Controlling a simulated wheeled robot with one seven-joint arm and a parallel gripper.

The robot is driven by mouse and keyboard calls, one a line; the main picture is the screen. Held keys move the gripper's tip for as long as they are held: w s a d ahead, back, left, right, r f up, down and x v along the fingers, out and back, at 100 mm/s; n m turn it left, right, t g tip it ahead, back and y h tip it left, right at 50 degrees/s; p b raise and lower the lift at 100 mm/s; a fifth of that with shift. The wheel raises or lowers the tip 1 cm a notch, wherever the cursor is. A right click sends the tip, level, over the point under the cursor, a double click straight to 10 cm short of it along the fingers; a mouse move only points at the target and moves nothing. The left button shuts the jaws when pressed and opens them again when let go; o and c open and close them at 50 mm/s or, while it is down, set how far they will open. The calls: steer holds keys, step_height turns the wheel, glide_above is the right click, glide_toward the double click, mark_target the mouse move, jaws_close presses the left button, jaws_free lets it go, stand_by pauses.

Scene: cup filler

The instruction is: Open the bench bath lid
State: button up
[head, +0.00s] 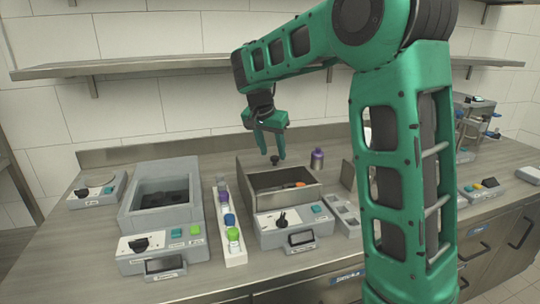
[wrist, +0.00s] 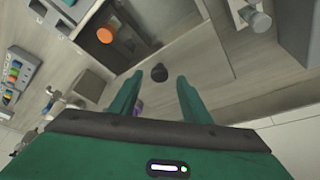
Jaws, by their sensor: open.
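The bench bath (head: 283,204) is the steel-walled box in the middle of the bench, with a dial and buttons on its front. A small black knob (head: 274,160) shows at its back, and the knob (wrist: 159,72) also shows in the wrist view against a flat panel that looks like the lid (wrist: 195,62). An orange round thing (head: 299,184) shows inside the bath, so the bath is at least partly uncovered. My gripper (head: 272,153) is open and points down just above the knob. In the wrist view the knob lies between and just beyond the fingertips (wrist: 157,82), apart from both.
A grey bath (head: 130,208) with an open basin stands at the left. A white rack (head: 233,255) with coloured caps lies between the two baths. A purple bottle (head: 317,159) stands behind the bath, to the right. A shelf (head: 170,65) runs along the wall above.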

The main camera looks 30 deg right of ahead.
steer(key=v, duration=0.8)
steer(key=shift+a+r, duration=0.2)
steer(key=shift+r, duration=0.15)
steer(key=s+d+f+n+g+y, duration=0.1)
steer(key=s+d+f, duration=0.3)
steer(key=s, duration=0.5)
steer(key=s+d+f+n+g, duration=0.1)
steer(key=s+d, duration=0.5)
steer(key=s, duration=0.3)
steer(key=s+a+f+n+y, duration=0.1)
steer(key=s+f, duration=0.4)
steer(key=s, duration=0.5)
steer(key=s+a+f+n+y, duration=0.1)
steer(key=s+f, duration=0.4)
steer(key=s, duration=0.6)
steer(key=shift+a+f+g+y, duration=0.3)
steer(key=shift+f+y, duration=0.05)
steer(key=shift+y, duration=0.05)
